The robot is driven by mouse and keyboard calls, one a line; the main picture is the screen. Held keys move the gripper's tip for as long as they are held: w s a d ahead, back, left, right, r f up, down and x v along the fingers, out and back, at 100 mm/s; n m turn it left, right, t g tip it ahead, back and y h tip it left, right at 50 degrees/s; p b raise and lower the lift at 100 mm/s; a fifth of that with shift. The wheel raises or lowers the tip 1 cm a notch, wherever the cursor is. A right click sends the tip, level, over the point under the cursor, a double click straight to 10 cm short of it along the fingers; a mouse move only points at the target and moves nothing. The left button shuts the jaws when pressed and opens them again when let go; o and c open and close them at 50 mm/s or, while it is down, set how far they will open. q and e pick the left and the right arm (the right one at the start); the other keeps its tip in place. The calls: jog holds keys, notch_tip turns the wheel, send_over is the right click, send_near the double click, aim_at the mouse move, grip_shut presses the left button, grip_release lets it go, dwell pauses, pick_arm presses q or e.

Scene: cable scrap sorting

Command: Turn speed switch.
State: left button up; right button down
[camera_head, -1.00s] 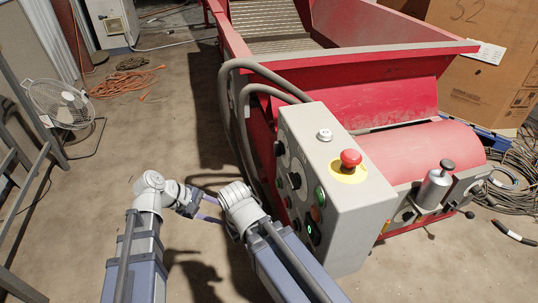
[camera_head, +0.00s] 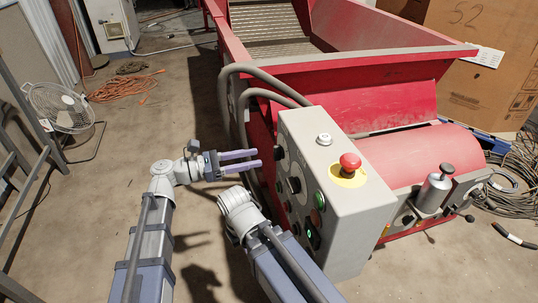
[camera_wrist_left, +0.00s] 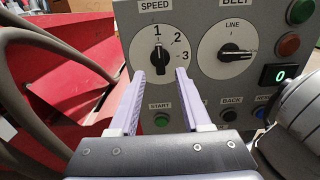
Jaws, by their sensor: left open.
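The speed switch (camera_wrist_left: 158,58) is a black knob on a white dial marked 1, 2 and 3, under the word SPEED. Its pointer stands upright at 1.
Beside the speed dial is a belt dial (camera_wrist_left: 229,52) marked LINE. A red emergency stop (camera_head: 350,160) tops the box. Thick grey hoses (camera_head: 232,95) run close by. My right arm is near the left one.

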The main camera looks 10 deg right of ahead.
aim_at(274, 154)
pick_arm(q)
jog(key=d, duration=0.5)
jog(key=shift+w+d, duration=0.1)
jog(key=shift+d, duration=0.25)
grip_shut()
dwell(0.3)
